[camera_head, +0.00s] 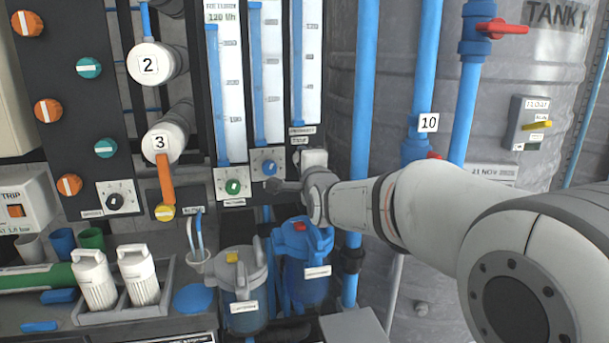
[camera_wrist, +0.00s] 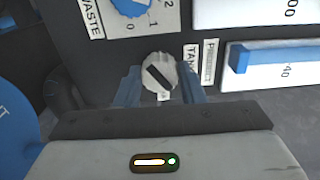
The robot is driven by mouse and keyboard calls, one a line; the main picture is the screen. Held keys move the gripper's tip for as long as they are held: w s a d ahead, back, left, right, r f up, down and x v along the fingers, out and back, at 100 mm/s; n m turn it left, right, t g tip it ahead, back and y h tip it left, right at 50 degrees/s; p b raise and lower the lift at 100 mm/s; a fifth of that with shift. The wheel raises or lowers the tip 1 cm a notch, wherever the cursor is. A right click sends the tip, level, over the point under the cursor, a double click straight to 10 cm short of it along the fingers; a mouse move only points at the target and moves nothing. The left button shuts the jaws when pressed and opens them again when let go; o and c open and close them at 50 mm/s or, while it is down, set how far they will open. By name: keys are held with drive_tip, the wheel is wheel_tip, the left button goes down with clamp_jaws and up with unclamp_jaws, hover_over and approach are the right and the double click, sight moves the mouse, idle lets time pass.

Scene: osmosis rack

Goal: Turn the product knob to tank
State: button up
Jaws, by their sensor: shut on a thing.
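The product knob (camera_wrist: 158,74) is light grey with a black bar, seen in the wrist view. The bar slants from upper left to lower right. A TANK label (camera_wrist: 190,62) and a PRODUCT label (camera_wrist: 210,62) are to the right of the knob. Another small label at the knob's lower edge is mostly hidden. My gripper (camera_wrist: 158,88) has a blue finger on each side of the knob and is shut on it. In the head view my gripper (camera_head: 287,187) is at the panel below the TANK label (camera_head: 299,141), and the knob is hidden there.
The blue waste knob (camera_head: 269,168) is close to the left of my gripper, with a green knob (camera_head: 233,187) further left. Flow meters (camera_head: 307,70) stand above. A blue-lidded filter housing (camera_head: 303,245) is just below. Blue pipes (camera_head: 363,110) run on the right.

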drive_tip(key=n+b, duration=0.5)
drive_tip(key=n, duration=0.6)
drive_tip(key=shift+f, duration=0.15)
drive_tip(key=shift+n, duration=0.3)
drive_tip(key=o, duration=1)
drive_tip(key=v, duration=0.7)
drive_tip(key=shift+s+d+p, duration=0.2)
drive_tip(key=shift+s+p, duration=0.2)
